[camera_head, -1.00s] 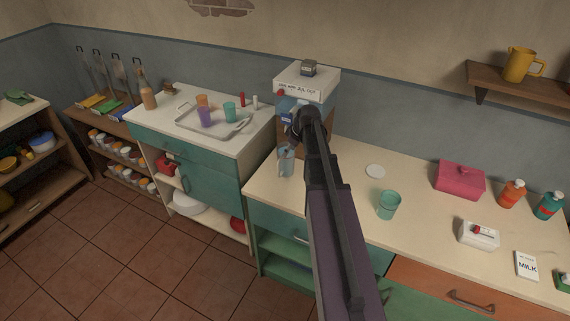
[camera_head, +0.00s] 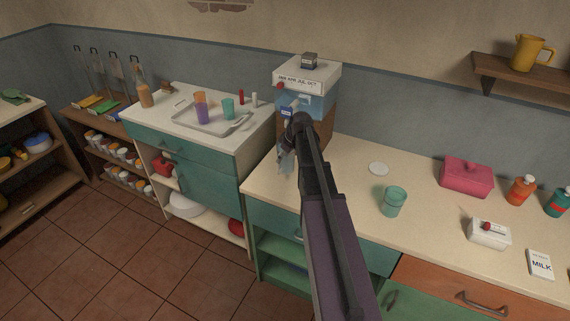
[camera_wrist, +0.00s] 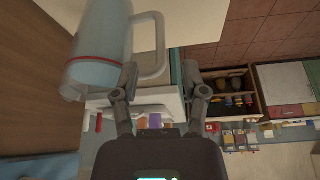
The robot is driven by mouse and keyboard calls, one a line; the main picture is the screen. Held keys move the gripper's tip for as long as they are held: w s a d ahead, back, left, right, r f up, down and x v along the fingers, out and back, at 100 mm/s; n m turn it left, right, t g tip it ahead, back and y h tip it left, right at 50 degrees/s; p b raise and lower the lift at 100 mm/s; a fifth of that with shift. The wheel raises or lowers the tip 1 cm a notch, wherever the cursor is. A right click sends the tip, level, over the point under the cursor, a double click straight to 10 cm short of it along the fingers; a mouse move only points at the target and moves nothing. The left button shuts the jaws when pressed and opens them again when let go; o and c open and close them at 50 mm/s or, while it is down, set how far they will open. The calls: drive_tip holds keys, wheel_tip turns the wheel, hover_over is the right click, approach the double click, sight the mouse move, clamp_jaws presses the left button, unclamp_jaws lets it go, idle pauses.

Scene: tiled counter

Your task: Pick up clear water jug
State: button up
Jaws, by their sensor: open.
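The clear water jug (camera_wrist: 98,45) fills the upper left of the wrist view, with a pale see-through body, a red line near its end and a whitish loop handle (camera_wrist: 160,45). My gripper (camera_wrist: 160,72) is open. Its left finger overlaps the jug beside the handle's lower end; its right finger is right of the handle. I cannot tell whether either finger touches. In the head view, my gripper is at the left end of the right-hand counter, and my arm and fingers hide most of the jug.
A box-shaped dispenser (camera_head: 308,75) stands behind my gripper. The left counter holds a tray (camera_head: 184,124) with cups. A floor gap lies in front.

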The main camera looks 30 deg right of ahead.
sight(279, 173)
drive_tip(key=shift+w+f, duration=0.1)
drive_tip(key=shift+f, duration=0.25)
drive_tip(key=shift+b+x, duration=2.55)
drive_tip(key=shift+x, duration=0.05)
clamp_jaws()
